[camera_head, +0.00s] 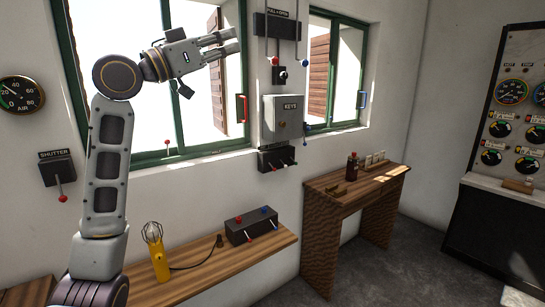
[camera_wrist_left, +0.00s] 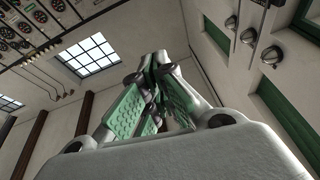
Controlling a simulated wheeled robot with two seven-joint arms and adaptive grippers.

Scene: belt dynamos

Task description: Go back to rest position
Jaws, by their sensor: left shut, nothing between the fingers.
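My left arm rises at the left of the head view, and its gripper (camera_head: 222,45) is raised in front of the left window, pointing right. In the left wrist view the green-padded fingers (camera_wrist_left: 155,95) come together at their tips with nothing between them. The left gripper is shut and empty, apart from the wall fittings. My right gripper is not in view.
A grey KEYS box (camera_head: 284,117) and levers hang between two green-framed windows. Below are a shelf (camera_head: 205,272) with a yellow lamp (camera_head: 157,255) and a switch box (camera_head: 251,226), and a wooden table (camera_head: 335,205) with a bottle (camera_head: 352,167). A gauge panel (camera_head: 515,110) stands right.

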